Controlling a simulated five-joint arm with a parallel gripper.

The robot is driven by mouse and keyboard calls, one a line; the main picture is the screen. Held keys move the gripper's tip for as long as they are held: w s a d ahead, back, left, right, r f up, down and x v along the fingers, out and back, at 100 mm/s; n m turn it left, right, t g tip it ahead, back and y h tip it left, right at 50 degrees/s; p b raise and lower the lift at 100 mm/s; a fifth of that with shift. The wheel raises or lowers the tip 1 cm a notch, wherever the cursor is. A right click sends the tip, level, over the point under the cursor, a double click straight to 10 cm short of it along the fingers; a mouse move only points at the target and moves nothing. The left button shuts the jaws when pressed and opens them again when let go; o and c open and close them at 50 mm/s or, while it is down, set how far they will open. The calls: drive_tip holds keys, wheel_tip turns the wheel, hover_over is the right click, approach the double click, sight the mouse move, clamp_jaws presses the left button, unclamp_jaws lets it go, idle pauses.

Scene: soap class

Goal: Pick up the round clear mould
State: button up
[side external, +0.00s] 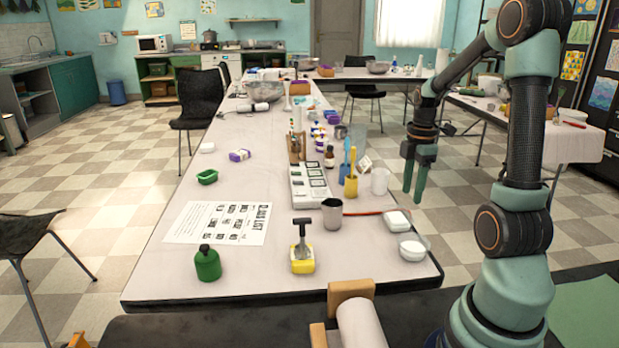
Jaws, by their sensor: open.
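My gripper (413,194) hangs at the right side of the long table with its two green fingers pointing down. It is open, with nothing seen between the fingers. A small round whitish dish (411,252) sits on the near right corner of the table, below my gripper in the picture and apart from it. It looks like the round mould, but I cannot tell for sure that it is clear. A white squarish piece (397,220) lies just behind it.
A white cup (379,182), a grey cup (332,214), a yellow block with a dark handle (302,258) and a green bottle (207,264) stand on the table (160,281). A red cord (366,212) runs near the squarish piece. The front left is mostly clear.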

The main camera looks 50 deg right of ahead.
hover_over(405, 235)
drive_tip(key=f, duration=0.7)
drive_tip(key=shift+s+d+f, duration=0.15)
drive_tip(key=shift+s+d, duration=0.05)
drive_tip(key=shift+s, duration=0.1)
drive_tip(key=shift+w+a+f, duration=0.1)
drive_tip(key=shift+w+f, duration=0.05)
drive_tip(key=shift+f, duration=1.25)
drive_tip(key=shift+w+f, duration=0.15)
drive_tip(key=shift+f, duration=1.2)
drive_tip(key=shift+c, duration=0.3)
clamp_jaws()
